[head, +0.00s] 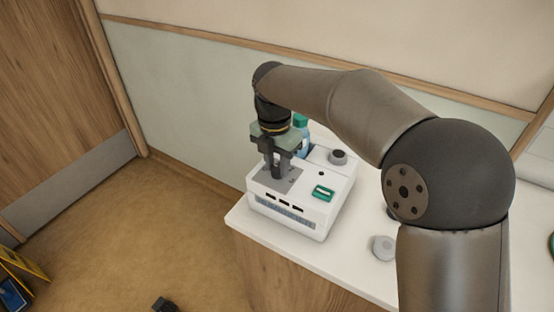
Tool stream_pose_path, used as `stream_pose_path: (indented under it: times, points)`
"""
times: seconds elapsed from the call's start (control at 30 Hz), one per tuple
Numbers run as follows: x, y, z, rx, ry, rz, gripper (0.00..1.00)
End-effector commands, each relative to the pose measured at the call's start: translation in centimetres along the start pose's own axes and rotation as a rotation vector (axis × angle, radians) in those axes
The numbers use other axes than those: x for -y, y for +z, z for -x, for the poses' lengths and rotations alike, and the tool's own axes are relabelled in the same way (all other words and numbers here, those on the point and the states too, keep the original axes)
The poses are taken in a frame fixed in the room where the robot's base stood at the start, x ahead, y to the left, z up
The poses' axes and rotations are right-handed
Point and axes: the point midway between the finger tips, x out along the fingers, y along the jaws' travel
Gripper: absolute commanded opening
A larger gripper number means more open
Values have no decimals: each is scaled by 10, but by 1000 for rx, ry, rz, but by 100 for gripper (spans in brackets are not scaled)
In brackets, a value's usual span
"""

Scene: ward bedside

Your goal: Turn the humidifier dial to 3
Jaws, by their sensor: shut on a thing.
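The humidifier (318,214) is a white box on the bedside top, with a green display (323,193) and a row of dark slots on its front. My gripper (280,174) points down over the grey dial plate (296,184) at the left of its top face. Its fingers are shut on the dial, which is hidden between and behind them. The dial's pointer and the number it stands at cannot be read.
A dark round knob (338,157) sits at the back right of the box. A bottle with a teal cap (300,120) stands behind my gripper. A grey round object (383,248) lies on the white top (340,262) to the right, below my arm. The floor at left is mostly clear.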

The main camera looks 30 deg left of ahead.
Motion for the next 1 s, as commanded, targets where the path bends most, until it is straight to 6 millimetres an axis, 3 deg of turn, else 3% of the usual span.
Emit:
stream_pose_path:
  times: [1.0]
  points:
    - [-1, 2, 1, -45, 0, -966, 7]
